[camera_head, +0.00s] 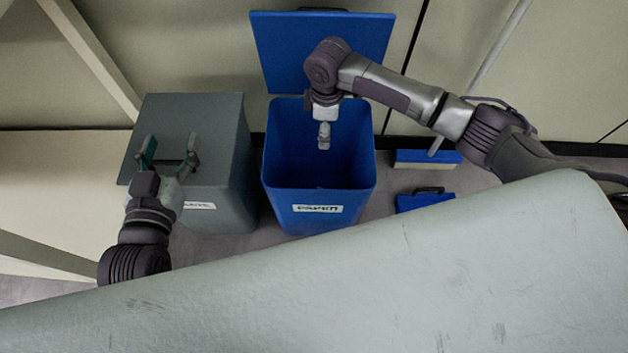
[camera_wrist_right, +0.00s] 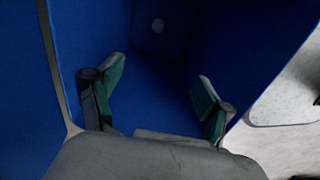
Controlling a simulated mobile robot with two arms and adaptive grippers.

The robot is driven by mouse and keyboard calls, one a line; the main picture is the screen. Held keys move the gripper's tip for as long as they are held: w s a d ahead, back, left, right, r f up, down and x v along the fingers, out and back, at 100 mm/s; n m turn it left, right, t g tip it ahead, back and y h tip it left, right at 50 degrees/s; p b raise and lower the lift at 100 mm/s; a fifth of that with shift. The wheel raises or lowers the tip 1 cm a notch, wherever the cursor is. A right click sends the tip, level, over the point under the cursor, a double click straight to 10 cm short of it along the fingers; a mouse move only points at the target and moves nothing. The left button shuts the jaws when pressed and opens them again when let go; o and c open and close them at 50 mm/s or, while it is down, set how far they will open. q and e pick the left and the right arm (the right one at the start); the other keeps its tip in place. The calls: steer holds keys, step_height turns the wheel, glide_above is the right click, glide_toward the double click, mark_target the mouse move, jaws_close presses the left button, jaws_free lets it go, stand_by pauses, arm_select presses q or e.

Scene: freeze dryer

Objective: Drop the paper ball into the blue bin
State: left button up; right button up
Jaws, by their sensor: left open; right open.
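The blue bin (camera_head: 318,205) stands open in the head view, with its lid (camera_head: 320,40) raised behind it and a paper label on its front. My right gripper (camera_head: 323,142) points down over the bin's opening. In the right wrist view its green-padded fingers (camera_wrist_right: 157,95) are spread with nothing between them. My left gripper (camera_head: 170,152) is open and empty over the grey bin's lid.
A closed grey bin (camera_head: 215,165) with a handle stands left of the blue bin. A blue dustpan or brush (camera_head: 426,200) and a blue-topped block (camera_head: 427,160) lie to the right. A large pale surface (camera_head: 400,270) fills the foreground.

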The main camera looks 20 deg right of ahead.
step_height(320, 180, up, 11)
stand_by(0.3)
stand_by(0.4)
